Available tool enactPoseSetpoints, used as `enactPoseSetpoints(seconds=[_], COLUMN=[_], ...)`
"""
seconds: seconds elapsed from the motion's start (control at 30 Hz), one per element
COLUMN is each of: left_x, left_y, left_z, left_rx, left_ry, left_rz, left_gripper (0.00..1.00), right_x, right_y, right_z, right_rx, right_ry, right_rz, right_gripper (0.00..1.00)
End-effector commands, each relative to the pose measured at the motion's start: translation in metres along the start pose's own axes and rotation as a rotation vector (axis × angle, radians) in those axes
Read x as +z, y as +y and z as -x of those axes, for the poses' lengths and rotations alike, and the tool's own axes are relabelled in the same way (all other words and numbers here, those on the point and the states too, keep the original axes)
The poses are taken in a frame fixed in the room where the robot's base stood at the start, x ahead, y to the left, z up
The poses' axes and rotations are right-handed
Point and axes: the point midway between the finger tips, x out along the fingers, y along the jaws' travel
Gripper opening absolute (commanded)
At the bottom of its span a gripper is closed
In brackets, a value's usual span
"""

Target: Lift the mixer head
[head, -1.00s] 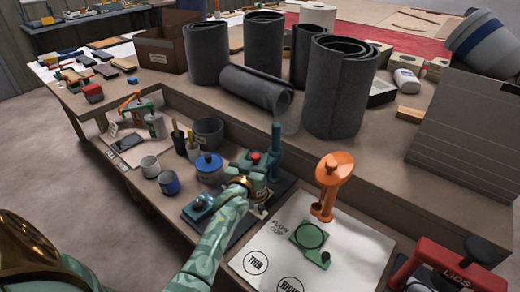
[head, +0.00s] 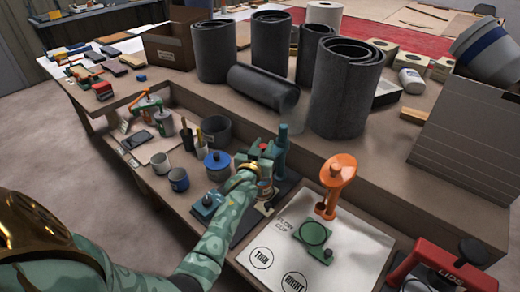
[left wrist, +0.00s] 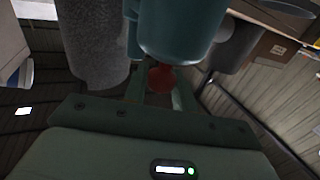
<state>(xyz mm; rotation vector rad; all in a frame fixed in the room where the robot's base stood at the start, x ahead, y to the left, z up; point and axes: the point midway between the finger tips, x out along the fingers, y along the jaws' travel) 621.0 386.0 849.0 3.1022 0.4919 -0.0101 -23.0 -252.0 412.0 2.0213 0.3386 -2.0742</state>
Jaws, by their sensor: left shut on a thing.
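The mixer has a teal column (head: 282,148) on a dark base, with a green head carrying a red knob (head: 262,146). My left gripper (head: 257,163) reaches in from the lower left and is shut on the mixer head. In the left wrist view the red knob (left wrist: 161,77) shows between the fingers, with the teal mixer body (left wrist: 180,30) just beyond. A labelled can (head: 266,188) stands below the head, partly hidden by my gripper. My right gripper is not in view.
A blue-lidded pot (head: 217,165) and mugs stand left of the mixer. To its right are the flow-cup sheet (head: 290,262) and an orange stand (head: 338,172). Grey rolls (head: 345,90) stand on the raised shelf behind. A red lids device (head: 435,270) is at the lower right.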

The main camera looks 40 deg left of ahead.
Motion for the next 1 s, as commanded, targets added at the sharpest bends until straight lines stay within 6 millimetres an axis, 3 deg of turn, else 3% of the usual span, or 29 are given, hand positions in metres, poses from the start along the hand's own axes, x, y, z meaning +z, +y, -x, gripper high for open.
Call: enactPoseSetpoints(seconds=[0.03,0.2,0.67,0.7,0.73,1.0], left_x=[-0.035,-0.063,-0.068,-0.069,-0.069,-0.066], left_y=[0.000,0.000,0.000,0.000,0.000,0.000], left_z=[-0.001,0.000,-0.001,-0.001,-0.001,0.000], left_rx=[0.000,0.000,0.000,0.000,0.000,0.000], left_ry=[0.019,0.015,0.013,0.013,0.013,0.008], left_rz=[0.005,0.003,0.002,0.001,0.001,0.001], left_gripper=[0.00,0.00,0.00,0.35,0.43,0.47], right_x=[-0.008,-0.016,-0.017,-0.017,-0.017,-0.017], right_y=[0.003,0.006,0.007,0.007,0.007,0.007], right_z=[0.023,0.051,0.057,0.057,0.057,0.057], right_rx=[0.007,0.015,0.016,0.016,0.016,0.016], right_ry=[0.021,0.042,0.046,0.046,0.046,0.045], right_rz=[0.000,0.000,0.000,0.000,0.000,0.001], right_gripper=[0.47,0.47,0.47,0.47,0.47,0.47])
